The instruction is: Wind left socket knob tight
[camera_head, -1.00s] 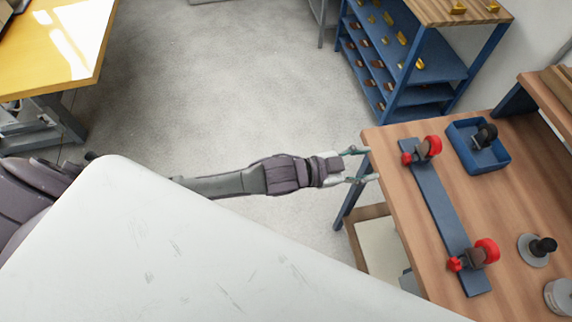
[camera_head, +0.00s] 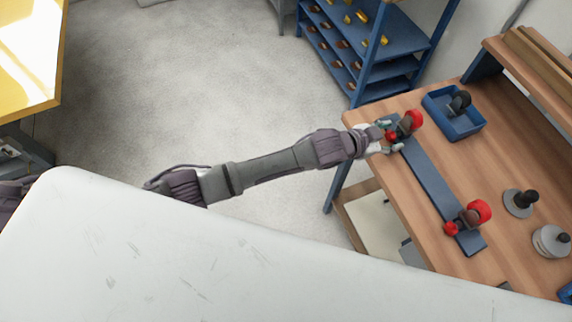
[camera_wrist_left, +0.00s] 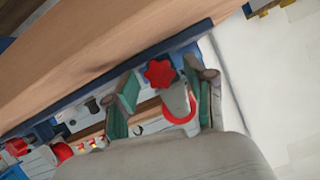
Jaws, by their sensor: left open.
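A blue rail (camera_head: 430,180) lies on the wooden bench with a socket fixture at each end, each with a large red ring and a small red knob. The far, left-hand fixture shows its red ring (camera_head: 412,121) beside my left gripper (camera_head: 391,136). Its small red knob is partly hidden by the fingers in the head view. In the left wrist view the red star-shaped knob (camera_wrist_left: 159,73) sits between the green-padded fingers of my left gripper (camera_wrist_left: 162,92). The fingers stand apart, with gaps either side of the knob. My right gripper is not in view.
The near fixture has a red ring (camera_head: 479,211) and a red knob (camera_head: 451,229). A blue tray (camera_head: 437,107) holding a black part, a grey disc with a black knob (camera_head: 521,202) and a grey round part (camera_head: 551,241) stand on the bench. A blue shelf rack (camera_head: 400,66) stands behind.

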